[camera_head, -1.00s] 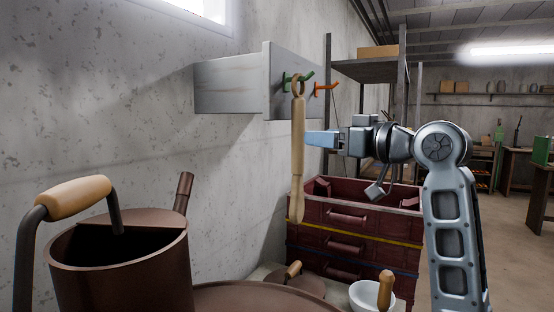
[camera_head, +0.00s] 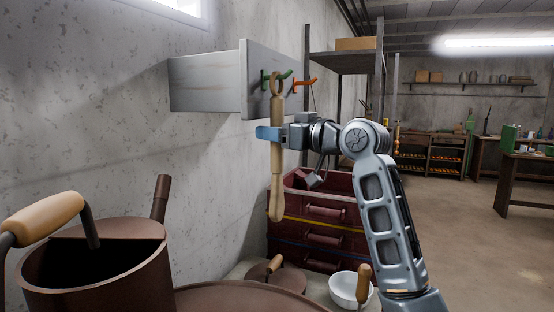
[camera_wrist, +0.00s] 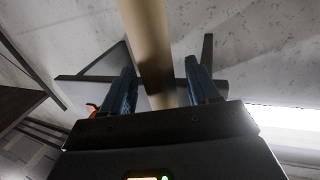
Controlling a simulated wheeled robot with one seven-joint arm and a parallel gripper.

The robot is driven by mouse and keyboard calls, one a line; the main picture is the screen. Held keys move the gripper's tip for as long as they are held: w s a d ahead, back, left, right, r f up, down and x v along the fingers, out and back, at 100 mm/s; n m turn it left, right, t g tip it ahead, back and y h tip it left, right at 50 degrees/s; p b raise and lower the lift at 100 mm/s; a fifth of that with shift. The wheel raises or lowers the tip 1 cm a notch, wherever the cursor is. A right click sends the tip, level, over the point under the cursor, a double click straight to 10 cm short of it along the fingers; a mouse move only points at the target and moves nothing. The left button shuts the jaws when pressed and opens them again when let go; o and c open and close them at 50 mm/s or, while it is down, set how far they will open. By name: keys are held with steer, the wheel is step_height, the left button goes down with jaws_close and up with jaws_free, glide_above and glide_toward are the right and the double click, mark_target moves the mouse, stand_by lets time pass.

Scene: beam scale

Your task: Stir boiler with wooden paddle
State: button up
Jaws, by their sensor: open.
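The wooden paddle (camera_head: 277,170) hangs by its ring from the green hook (camera_head: 278,76) on the wall shelf. My gripper (camera_head: 277,133) is at the upper part of its handle. In the wrist view the paddle shaft (camera_wrist: 149,45) runs between the two blue fingers of my gripper (camera_wrist: 163,88), with a gap showing on each side. The gripper is open. The boiler is probably the brown metal vessel (camera_head: 95,265) at lower left, with a dark open top and a wooden-gripped handle; its inside is too dark to read.
An orange hook (camera_head: 304,83) sits right of the green one. Dark red stacked crates (camera_head: 325,212) stand below my arm. A white bowl (camera_head: 343,287) and a lidded brown pot (camera_head: 283,279) are at lower centre. The concrete wall (camera_head: 90,120) is close on the left. Open floor lies to the right.

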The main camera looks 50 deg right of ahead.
steer(key=shift+c, duration=0.2)
jaws_close()
steer(key=shift+s+r, duration=0.15)
stand_by(0.3)
